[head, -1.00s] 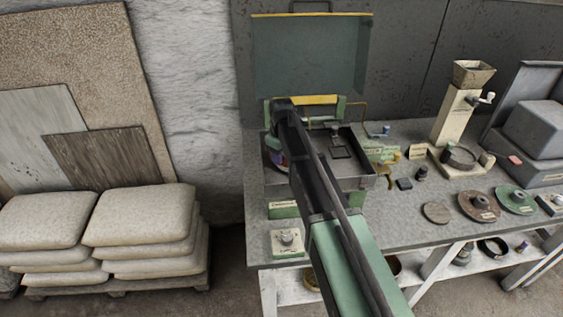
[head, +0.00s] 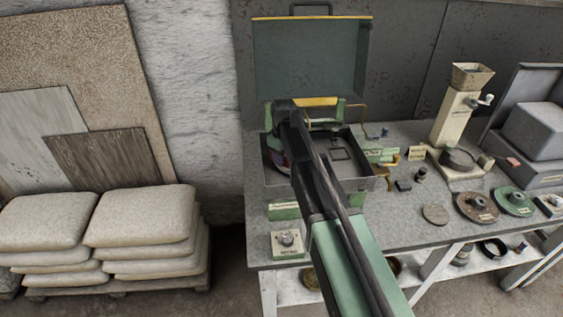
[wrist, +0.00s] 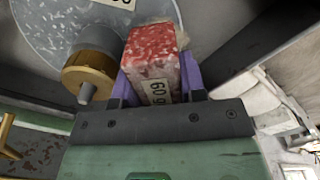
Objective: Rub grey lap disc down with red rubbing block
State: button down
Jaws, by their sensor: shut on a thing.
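The red rubbing block (wrist: 152,50) fills the middle of the wrist view, with a worn, speckled red face and a pale number label on its near side. My gripper (wrist: 157,80) is shut on it, a purple finger on each side. The grey lap disc (wrist: 45,32) is at the upper left of the wrist view, with a brass-coloured hub (wrist: 88,75). The block lies over the disc's right part in the picture; I cannot tell whether they touch. In the head view my arm mostly hides the block, the gripper and the disc.
A green lidded machine case (head: 310,58) stands open around the work area, with a metal tray rim (head: 372,180). A small control box (head: 288,244) sits in front. A brown disc (head: 477,207), a green disc (head: 515,202) and a hand mill (head: 455,115) stand to the right.

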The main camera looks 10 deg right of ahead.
jog(key=shift+w+d+r, duration=0.15)
jog(key=shift+w, duration=0.35)
notch_tip(320, 180, up, 2)
jog(key=shift+r+p, duration=0.15)
jog(key=shift+p, duration=1)
jog(key=shift+s+d+r, duration=0.1)
jog(key=shift+d+r, duration=0.05)
jog(key=shift+r, duration=0.15)
jog(key=shift+f, duration=0.1)
jog(key=r+p, duration=0.4)
jog(key=shift+d+r, duration=0.15)
jog(key=shift+d, duration=0.1)
jog(key=shift+a+f, duration=0.25)
jog(key=shift+a, duration=0.1)
